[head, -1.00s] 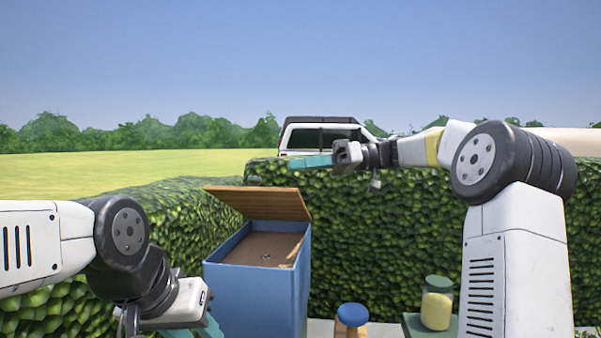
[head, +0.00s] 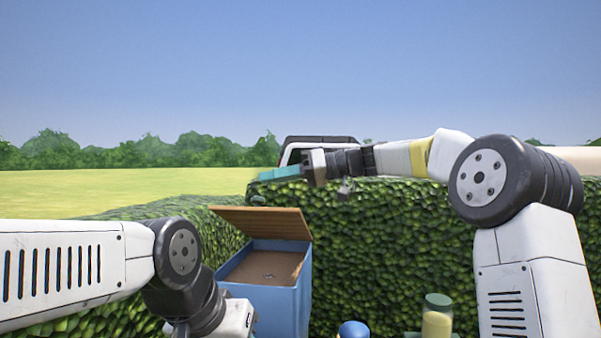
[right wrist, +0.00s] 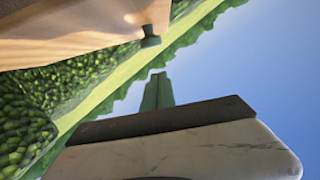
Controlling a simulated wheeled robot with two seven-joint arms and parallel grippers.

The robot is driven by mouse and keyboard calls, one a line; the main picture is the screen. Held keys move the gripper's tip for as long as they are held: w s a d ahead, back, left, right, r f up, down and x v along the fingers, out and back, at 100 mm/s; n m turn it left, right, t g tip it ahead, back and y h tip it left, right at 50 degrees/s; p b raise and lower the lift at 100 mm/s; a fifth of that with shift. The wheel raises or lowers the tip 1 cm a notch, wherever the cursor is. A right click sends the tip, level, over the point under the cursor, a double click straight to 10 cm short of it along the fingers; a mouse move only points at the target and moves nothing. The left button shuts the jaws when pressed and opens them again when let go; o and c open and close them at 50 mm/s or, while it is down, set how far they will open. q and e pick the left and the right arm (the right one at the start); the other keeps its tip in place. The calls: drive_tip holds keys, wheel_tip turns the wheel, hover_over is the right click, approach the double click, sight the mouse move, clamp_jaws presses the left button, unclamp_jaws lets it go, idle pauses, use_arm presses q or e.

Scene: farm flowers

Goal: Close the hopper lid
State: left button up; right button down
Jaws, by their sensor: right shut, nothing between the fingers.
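The hopper is a blue box (head: 292,302) with a brown inside (head: 262,268), low in the middle of the head view. Its wooden lid (head: 262,222) stands open, tilted up at the back. My right gripper (head: 268,175) is shut and empty, its teal fingers pointing left, above the lid in the picture and apart from it. In the right wrist view the lid (right wrist: 75,38) fills the upper left, with a dark knob (right wrist: 150,38) at its edge; the green fingers (right wrist: 157,93) are below it. My left gripper (head: 240,318) is at the bottom edge, its fingers mostly cut off.
A tall green hedge (head: 390,240) runs behind and left of the hopper. A white pickup (head: 320,145) stands beyond it. A jar of yellow stuff (head: 437,318) and a blue round top (head: 353,329) stand right of the hopper.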

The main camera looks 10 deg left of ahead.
drive_tip(key=shift+s+d+f, duration=0.1)
drive_tip(key=shift+s+f, duration=0.25)
drive_tip(key=shift+f, duration=0.4)
drive_tip(key=shift+s+f, duration=0.35)
drive_tip(key=shift+f, duration=0.4)
